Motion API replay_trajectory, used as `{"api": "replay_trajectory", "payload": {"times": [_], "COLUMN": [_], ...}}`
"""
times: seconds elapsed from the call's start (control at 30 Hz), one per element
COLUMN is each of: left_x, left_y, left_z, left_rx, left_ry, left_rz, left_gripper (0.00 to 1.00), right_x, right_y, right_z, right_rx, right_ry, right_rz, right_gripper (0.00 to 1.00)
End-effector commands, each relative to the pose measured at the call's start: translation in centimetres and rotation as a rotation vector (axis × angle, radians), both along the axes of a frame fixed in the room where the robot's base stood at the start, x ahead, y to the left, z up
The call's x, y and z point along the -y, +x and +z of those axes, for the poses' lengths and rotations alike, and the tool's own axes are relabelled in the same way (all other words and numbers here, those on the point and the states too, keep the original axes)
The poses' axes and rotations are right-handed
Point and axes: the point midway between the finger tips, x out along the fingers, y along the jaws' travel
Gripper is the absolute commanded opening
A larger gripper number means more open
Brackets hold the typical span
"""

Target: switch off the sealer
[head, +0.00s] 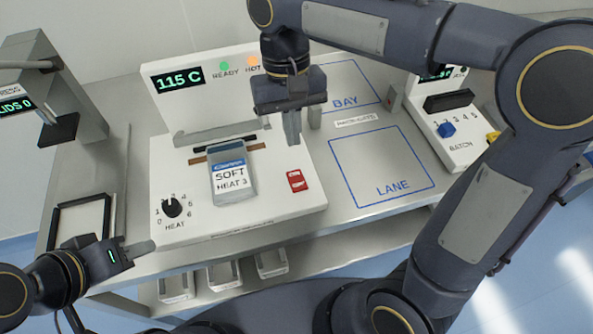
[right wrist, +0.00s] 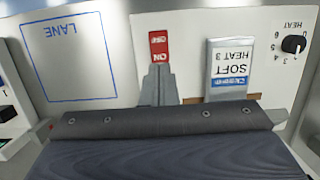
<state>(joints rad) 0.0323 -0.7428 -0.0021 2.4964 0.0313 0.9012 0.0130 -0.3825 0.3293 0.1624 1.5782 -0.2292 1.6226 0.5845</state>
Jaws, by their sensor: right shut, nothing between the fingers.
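The sealer (head: 240,215) is a white box with a raised back panel; its display (head: 177,77) reads 115 C. Its red rocker switch (head: 296,181) is on the right of the top; in the right wrist view the switch (right wrist: 159,47) shows ON and OFF lettering upside down. My right gripper (head: 293,140) is shut and empty, pointing down behind the switch. In the right wrist view its fingertips (right wrist: 158,68) appear at the switch's ON end; contact cannot be told. My left gripper (head: 150,246) is at the lower left, away from the switch; its opening is unclear.
A pouch marked SOFT HEAT 3 (head: 232,180) lies at the sealer's bar, left of the switch. A heat knob (head: 172,207) is at front left. The LANE outline (head: 385,202) to the right is empty. A batch counter box (head: 460,150) stands further right.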

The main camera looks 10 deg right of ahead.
Motion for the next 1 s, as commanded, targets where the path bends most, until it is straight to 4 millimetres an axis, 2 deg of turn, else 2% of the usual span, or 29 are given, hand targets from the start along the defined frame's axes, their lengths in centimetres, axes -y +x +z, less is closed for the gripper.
{"api": "replay_trajectory", "payload": {"times": [0.03, 0.2, 0.43, 0.63, 1.0], "left_x": [0.0, 0.0, 0.0, 0.0, 0.0], "left_y": [0.0, 0.0, 0.0, 0.0, 0.0], "left_z": [-0.2, -0.4, -0.4, -0.4, -0.4], "left_rx": [0.0, 0.0, 0.0, 0.0, 0.0], "left_ry": [0.0, 0.0, 0.0, 0.0, 0.0], "left_rz": [0.0, 0.0, 0.0, 0.0, 0.0], "left_gripper": [0.36, 0.36, 0.36, 0.36, 0.36], "right_x": [0.1, 0.1, 0.2, 0.1, 0.1], "right_y": [-0.4, -1.2, -2.0, -2.3, -2.3], "right_z": [-1.3, -4.9, -8.6, -9.9, -10.1], "right_rx": [-0.004, -0.005, -0.004, 0.0, 0.0], "right_ry": [-0.002, -0.002, -0.002, 0.0, 0.0], "right_rz": [-0.001, -0.001, -0.001, -0.001, 0.0], "right_gripper": [0.0, 0.0, 0.0, 0.0, 0.0]}}
